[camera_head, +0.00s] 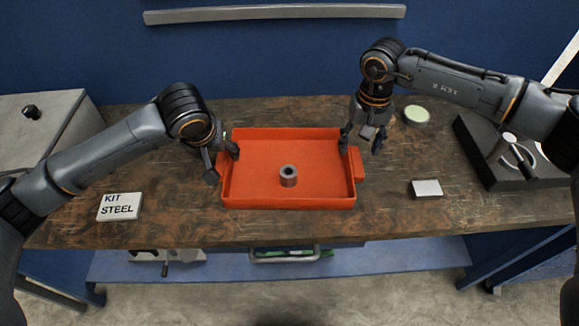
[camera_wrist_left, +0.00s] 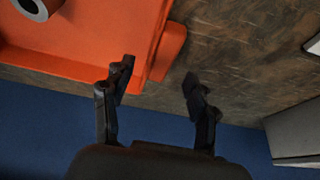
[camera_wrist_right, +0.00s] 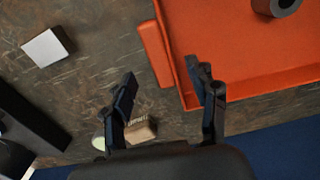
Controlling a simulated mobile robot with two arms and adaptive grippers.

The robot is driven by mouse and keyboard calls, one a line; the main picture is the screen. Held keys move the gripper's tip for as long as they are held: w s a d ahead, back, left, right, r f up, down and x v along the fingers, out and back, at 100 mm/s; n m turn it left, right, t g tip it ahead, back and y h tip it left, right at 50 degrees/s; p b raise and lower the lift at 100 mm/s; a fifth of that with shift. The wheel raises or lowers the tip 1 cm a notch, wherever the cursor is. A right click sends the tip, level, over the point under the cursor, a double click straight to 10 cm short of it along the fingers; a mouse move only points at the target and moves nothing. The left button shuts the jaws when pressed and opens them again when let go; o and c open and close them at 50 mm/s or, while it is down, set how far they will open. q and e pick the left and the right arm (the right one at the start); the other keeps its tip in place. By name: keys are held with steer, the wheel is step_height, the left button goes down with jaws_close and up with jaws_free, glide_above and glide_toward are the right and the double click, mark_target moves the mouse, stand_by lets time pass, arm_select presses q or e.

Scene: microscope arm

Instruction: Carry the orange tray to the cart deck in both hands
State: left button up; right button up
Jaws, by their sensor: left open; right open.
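The orange tray (camera_head: 255,198) lies flat on the workbench and has a handle block at each end; a grey hollow cylinder (camera_head: 288,176) stands inside it. My left gripper (camera_head: 221,160) is open at the tray's left end, one finger over the tray and one outside. In the left wrist view the left handle (camera_wrist_left: 172,42) is ahead of the gap between the fingers. My right gripper (camera_head: 361,142) is open at the right end near the back corner. In the right wrist view the right handle (camera_wrist_right: 156,55) is ahead of the finger gap. I cannot tell whether the fingers touch the tray.
A grey-topped unit (camera_head: 55,110) stands left of the workbench (camera_head: 180,230); I cannot tell if it is the cart.

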mark_target(222, 159)
arm_select(q)
steer(key=x, duration=0.4)
steer(key=shift+w+a+f, duration=0.1)
steer(key=shift+f, duration=0.05)
arm_select(e)
step_height(222, 159, down, 4)
steer(key=shift+a+f, duration=0.1)
steer(key=shift+a, duration=0.05)
arm_select(q)
steer(key=shift+w+f, duration=0.2)
steer(key=shift+f, duration=0.35)
arm_select(e)
steer(key=shift+f, duration=0.65)
arm_select(q)
steer(key=shift+c, duration=0.2)
arm_select(e)
steer(key=shift+c, duration=0.2)
arm_select(q)
jaws_close()
arm_select(e)
jaws_close()
arm_select(q)
steer(key=shift+r, duration=0.1)
arm_select(e)
steer(key=shift+r, duration=0.1)
